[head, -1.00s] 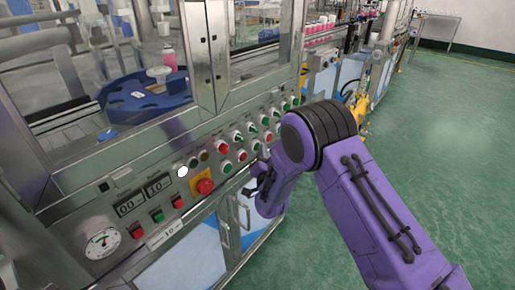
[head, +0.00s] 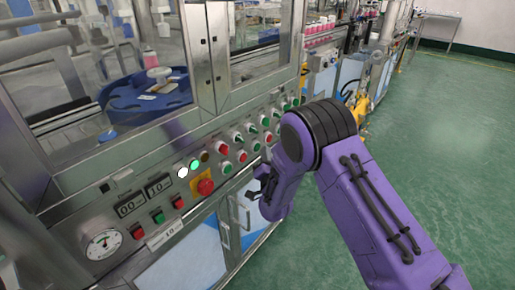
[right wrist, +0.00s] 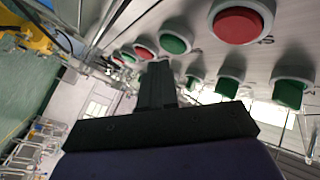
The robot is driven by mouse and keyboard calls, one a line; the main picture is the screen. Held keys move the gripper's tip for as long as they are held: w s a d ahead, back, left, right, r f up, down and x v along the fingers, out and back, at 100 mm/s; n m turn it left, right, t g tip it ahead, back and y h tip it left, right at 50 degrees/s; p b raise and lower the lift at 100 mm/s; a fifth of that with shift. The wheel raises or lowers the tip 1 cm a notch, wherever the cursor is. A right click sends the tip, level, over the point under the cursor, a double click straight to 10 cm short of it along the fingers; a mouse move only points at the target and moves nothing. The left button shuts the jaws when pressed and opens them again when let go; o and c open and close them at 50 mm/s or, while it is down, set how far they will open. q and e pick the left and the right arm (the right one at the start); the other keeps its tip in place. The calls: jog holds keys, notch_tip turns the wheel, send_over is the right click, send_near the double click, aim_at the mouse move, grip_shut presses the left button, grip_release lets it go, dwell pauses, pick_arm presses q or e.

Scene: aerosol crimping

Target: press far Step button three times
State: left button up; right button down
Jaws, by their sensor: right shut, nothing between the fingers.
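The machine's sloped control panel (head: 150,205) carries rows of red and green buttons and knobs in the head view. The Step labels are unreadable, so I cannot tell which button is the far Step one. My right gripper (head: 258,186) is shut and empty, in front of the panel beside the far end of the lower button row. In the right wrist view its closed fingers (right wrist: 157,82) point toward a green button (right wrist: 175,43) and a red button (right wrist: 145,50). Contact cannot be judged. A larger red button (right wrist: 241,22) is nearer the camera. My left gripper is out of view.
A red emergency knob (head: 205,186) on a yellow plate and lit white (head: 183,173) and green (head: 195,164) lamps are further left on the panel. A blue carousel (head: 130,115) is behind glass. Green floor (head: 450,130) lies open at right.

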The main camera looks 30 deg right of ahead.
jog(key=s, duration=0.1)
jog(key=s+d, duration=0.1)
jog(key=s, duration=0.1)
jog(key=s+d+p, duration=0.1)
jog(key=shift+s, duration=0.3)
dwell(0.9)
jog(key=s+a+f+n+g+y+p, duration=0.1)
jog(key=s+f+n+g, duration=0.15)
jog(key=s+f, duration=0.35)
jog(key=s+a+f+n+g+y+p, duration=0.1)
jog(key=s+a+f+g, duration=0.1)
jog(key=s+f+g, duration=0.4)
jog(key=s+a+f+n+g+y+p, duration=0.1)
jog(key=s+f, duration=0.4)
jog(key=s, duration=0.7)
jog(key=s+a+f+g+y+p, duration=0.1)
jog(key=s+a+f+g+p, duration=0.1)
jog(key=s, duration=1)
notch_tip(320, 180, down, 3)
jog(key=a+g, duration=0.1)
jog(key=g, duration=0.2)
jog(key=shift+s+r+n, duration=0.15)
jog(key=shift+s+n, duration=0.05)
jog(key=shift+n, duration=0.15)
